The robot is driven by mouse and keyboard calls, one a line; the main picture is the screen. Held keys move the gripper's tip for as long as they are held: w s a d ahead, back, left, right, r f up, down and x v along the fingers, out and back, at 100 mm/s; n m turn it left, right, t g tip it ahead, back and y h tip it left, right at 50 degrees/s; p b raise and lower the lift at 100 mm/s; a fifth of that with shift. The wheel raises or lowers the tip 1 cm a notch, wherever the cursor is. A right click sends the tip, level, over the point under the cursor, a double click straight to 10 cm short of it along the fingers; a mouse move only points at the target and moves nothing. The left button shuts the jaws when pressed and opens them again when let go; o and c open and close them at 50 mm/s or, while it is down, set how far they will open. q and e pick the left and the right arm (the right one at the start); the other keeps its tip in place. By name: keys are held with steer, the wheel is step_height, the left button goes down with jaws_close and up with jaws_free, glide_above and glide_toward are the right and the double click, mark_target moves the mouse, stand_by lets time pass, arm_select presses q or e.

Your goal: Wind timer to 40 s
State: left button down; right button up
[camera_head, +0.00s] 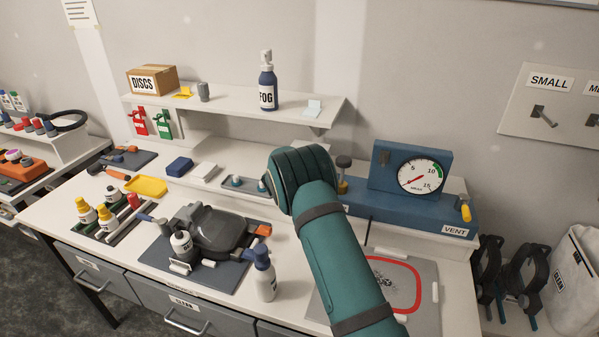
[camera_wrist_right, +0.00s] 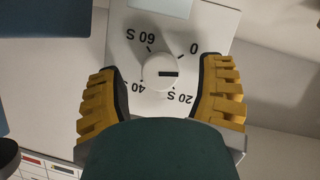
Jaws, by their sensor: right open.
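The timer (camera_wrist_right: 128,60) shows in the right wrist view as a white face, upside down, marked 0, 20 S, 40 and 60 S. Its round white knob (camera_wrist_right: 154,82) has a black line pointing right in the picture, between 0 and 20 S. My right gripper (camera_wrist_right: 162,67) is open, with one yellow finger on each side of the knob and a gap on both sides. In the head view my right arm reaches over the bench, and neither its fingers nor the timer can be made out. My left gripper is not in view.
A blue vent box (camera_head: 385,205) with a round gauge (camera_head: 420,174) stands right of my arm. A shelf (camera_head: 225,113) holding a FOG bottle (camera_head: 267,88) is behind. A grey mask (camera_head: 217,229) and a spray bottle (camera_head: 264,278) are left of my arm.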

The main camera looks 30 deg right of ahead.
steer(key=v, duration=1.1)
steer(key=shift+s+a+r, duration=0.15)
steer(key=shift+a+r, duration=0.05)
steer(key=shift+a, duration=0.05)
